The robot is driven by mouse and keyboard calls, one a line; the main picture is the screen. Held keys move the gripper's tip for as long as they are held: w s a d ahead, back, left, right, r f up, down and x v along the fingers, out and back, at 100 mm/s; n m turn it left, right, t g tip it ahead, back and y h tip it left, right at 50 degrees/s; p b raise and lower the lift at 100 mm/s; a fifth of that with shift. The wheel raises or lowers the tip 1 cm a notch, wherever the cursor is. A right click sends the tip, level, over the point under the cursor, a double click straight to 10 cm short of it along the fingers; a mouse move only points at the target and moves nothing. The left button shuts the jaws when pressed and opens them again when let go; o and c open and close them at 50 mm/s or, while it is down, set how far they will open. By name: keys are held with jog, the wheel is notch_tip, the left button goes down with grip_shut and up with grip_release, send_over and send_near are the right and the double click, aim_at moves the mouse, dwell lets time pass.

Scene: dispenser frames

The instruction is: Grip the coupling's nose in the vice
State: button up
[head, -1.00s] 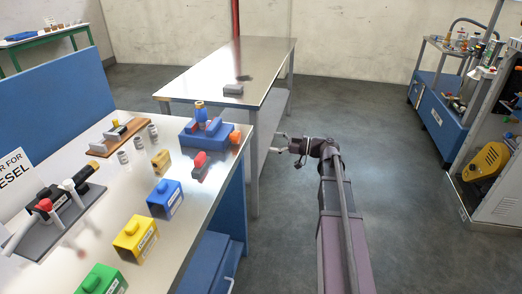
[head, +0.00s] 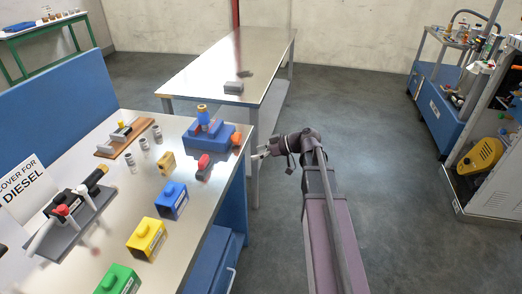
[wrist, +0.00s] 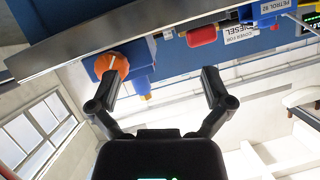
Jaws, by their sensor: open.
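The blue vice (head: 213,135) sits at the far right corner of the steel bench, with an orange knob (head: 238,139) on its right end. The knob also shows in the wrist view (wrist: 111,66), beside the left finger. An upright blue piece with a brass-yellow top (head: 202,113) stands at the vice and looks like the coupling. Whether its nose is between the jaws is too small to tell. My gripper (head: 262,152) is open and empty, just right of the knob and apart from it. Its spread fingers show in the wrist view (wrist: 161,82).
A red-and-grey piece (head: 203,167) and a tan block (head: 167,162) lie near the vice. Blue (head: 171,200), yellow (head: 147,238) and green blocks line the bench's front edge. A second steel table (head: 220,60) stands behind.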

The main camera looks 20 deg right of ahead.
jog(key=s+a+r+m+g+h+p, duration=0.1)
jog(key=s+r+m+g+h+p, duration=0.1)
jog(key=s+r+m+h+p, duration=0.3)
jog(key=s+a+r+m+g+h+p, duration=0.2)
jog(key=s+r+m+h+p, duration=0.3)
jog(key=s+p, duration=0.6)
jog(key=shift+r+g+h+p, duration=0.5)
jog(key=shift+r+h+p, duration=0.55)
jog(key=shift+p, duration=2.15)
jog(key=shift+f, duration=0.2)
